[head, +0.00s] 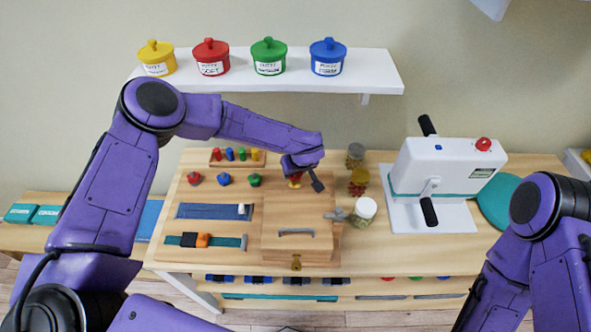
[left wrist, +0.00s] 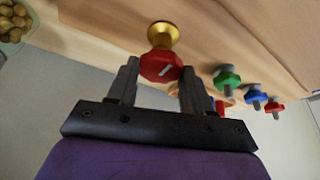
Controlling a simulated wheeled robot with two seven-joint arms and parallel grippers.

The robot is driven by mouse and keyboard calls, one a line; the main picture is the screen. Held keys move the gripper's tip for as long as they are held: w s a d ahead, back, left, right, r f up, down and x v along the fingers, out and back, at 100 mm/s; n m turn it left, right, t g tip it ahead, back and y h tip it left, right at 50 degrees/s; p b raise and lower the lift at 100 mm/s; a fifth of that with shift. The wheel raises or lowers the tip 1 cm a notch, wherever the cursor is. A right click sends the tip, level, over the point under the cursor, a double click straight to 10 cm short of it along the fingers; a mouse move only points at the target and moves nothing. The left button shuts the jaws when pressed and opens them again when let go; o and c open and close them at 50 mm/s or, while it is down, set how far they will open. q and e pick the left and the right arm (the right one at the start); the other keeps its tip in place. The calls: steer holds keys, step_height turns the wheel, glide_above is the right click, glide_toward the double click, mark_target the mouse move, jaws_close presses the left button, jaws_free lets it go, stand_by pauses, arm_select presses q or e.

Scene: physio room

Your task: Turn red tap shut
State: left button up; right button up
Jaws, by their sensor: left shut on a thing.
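The red tap (left wrist: 160,67) is an angular red knob with a short white mark, on a round brass base (left wrist: 163,36). In the left wrist view it sits between the two dark fingers of my left gripper (left wrist: 159,84), which is shut on it. The white mark lies at a slant. In the head view my left gripper (head: 299,170) is at the back of the wooden board, and only a little of the red and brass tap (head: 294,182) shows under it. My right arm shows at the right edge of the head view, but its gripper is out of view.
Red (head: 195,178), blue (head: 224,179) and green (head: 254,180) knobs stand left of the tap on the board. Several jars, including a white-lidded jar (head: 364,211), stand to its right, before a white crank machine (head: 445,168). A shelf (head: 375,75) with putty pots hangs behind.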

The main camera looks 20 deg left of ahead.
arm_select(q)
steer(key=o, duration=1)
steer(key=shift+o, duration=0.2)
steer(key=b+v, duration=0.2)
steer(key=v, duration=0.8)
steer(key=shift+r+b, duration=0.25)
steer(key=shift+b, duration=0.05)
steer(key=shift+s, duration=0.1)
